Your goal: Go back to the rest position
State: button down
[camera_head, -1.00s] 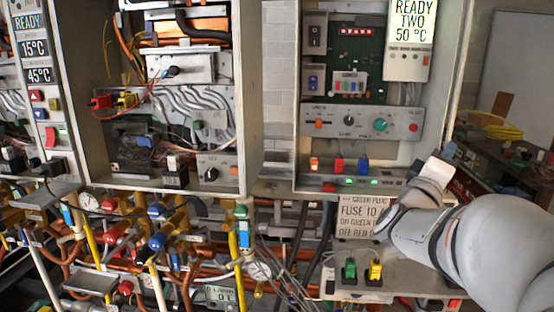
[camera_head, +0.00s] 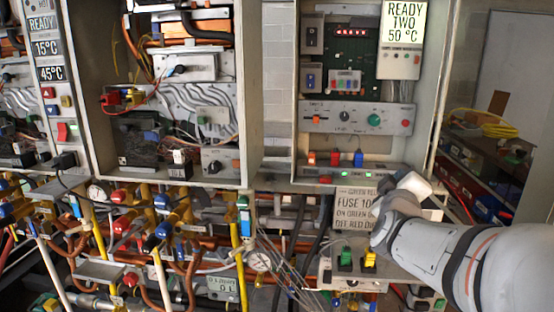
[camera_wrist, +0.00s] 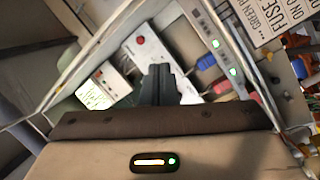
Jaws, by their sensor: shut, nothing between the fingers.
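My arm comes in from the right in the head view, its pale wrist (camera_head: 405,200) in front of the lower right of the right heater cabinet. My gripper's fingertips cannot be made out there. In the wrist view my gripper (camera_wrist: 158,84) shows as dark fingers, together and with nothing between them. Behind them is the cabinet's inside, with a grey panel bearing a red button (camera_wrist: 140,40) and a lit display (camera_wrist: 94,97). The fingers appear apart from the plugs.
The fuse sign (camera_head: 356,210) hangs close to my wrist, partly covered by it. Below are green (camera_head: 345,258) and yellow (camera_head: 369,259) plugs. The red plug (camera_head: 335,158) and blue plug (camera_head: 358,159) stand on the cabinet's lower ledge. Pipes and valves crowd the lower left.

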jog(key=s+a+f+m+g+y, duration=0.1)
jog(key=s+a+f+g+y, duration=0.5)
jog(key=a+f, duration=0.4)
jog(key=s+f+m+g, duration=0.2)
jog(key=s+f+g, duration=0.2)
jog(key=s, duration=0.4)
jog(key=s+a+f+m+g+y, duration=0.1)
jog(key=s+f+m+g, duration=0.2)
jog(key=s+f, duration=0.3)
jog(key=s+g, duration=0.1)
jog(key=s, duration=0.2)
jog(key=shift+s+f, duration=0.25)
